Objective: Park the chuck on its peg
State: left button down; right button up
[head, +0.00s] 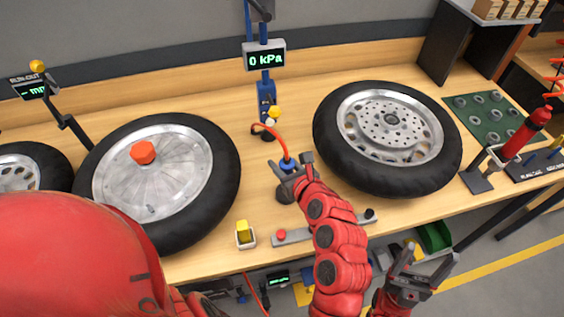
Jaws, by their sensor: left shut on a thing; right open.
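The blue chuck (287,164) is at the end of a short orange hose (268,130), which loops from the blue gauge stand (266,95). My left gripper (291,171) is shut on the chuck, between the two wheels. A dark round base (284,196) shows just below the gripper; my fingers partly hide what stands on it. I cannot tell whether this is the peg or whether the chuck touches it. My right gripper (408,278) is open and empty, low at the right, in front of the bench edge.
A wheel with an orange hex knob (144,152) lies left, another wheel (386,132) lies right. The gauge display (265,60) reads 0 kPa. A yellow block in a white holder (244,234) and a grey bar (292,236) sit near the front edge of the wooden bench (210,265).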

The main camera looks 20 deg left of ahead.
pick_arm(q)
jog(key=shift+f+b, duration=0.7)
jog(key=shift+b, duration=0.05)
jog(key=shift+c, duration=2)
grip_release()
notch_tip(320, 180, up, 11)
jog(key=p, duration=0.5)
